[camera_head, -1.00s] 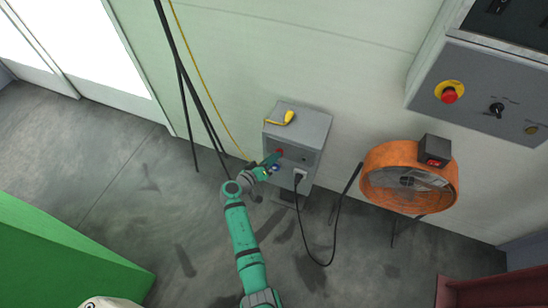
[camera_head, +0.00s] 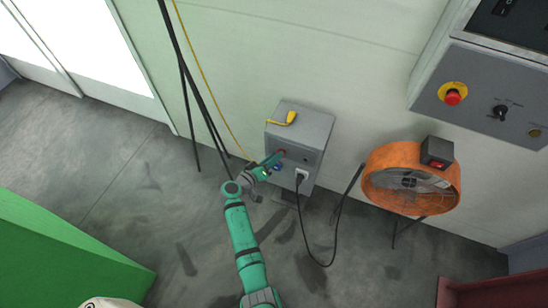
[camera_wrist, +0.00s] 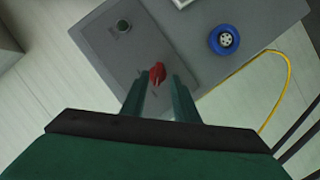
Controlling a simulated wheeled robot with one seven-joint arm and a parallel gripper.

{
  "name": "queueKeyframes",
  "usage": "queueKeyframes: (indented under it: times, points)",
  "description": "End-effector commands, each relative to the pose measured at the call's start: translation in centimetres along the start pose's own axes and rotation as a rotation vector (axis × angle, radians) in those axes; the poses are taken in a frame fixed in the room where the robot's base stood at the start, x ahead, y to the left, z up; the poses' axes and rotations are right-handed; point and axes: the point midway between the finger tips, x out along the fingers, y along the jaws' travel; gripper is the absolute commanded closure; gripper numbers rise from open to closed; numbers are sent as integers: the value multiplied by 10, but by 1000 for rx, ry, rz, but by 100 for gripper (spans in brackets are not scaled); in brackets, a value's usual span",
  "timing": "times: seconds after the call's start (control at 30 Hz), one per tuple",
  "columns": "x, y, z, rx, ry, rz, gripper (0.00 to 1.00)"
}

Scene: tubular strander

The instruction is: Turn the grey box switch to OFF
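The grey box (camera_head: 312,128) is mounted low by the pale wall in the head view, and its front panel (camera_wrist: 110,55) fills much of the wrist view. The red switch (camera_wrist: 157,73) sits on that panel. My gripper (camera_wrist: 158,80) is open, with one green finger on each side of the switch near the fingertips and a gap visible on both sides. In the head view my gripper (camera_head: 272,160) is at the box's front, partly covering the panel. The switch's lettering is too small to read.
An orange fan (camera_head: 408,180) stands to the right.

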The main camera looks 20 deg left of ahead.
Motion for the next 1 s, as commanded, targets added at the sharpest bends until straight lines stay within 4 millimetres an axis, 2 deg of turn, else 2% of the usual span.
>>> queueKeyframes:
  times: [0.17, 0.4, 0.6, 0.8, 1.0]
  points:
    - [-14, 2, 2, 2, -2, 2, 73]
    - [-62, -3, -2, -1, 5, -6, 73]
    - [-94, -4, -3, -3, 7, -7, 73]
    - [-109, -4, -2, -2, 6, -6, 73]
    - [-110, -3, -2, -2, 5, -5, 73]
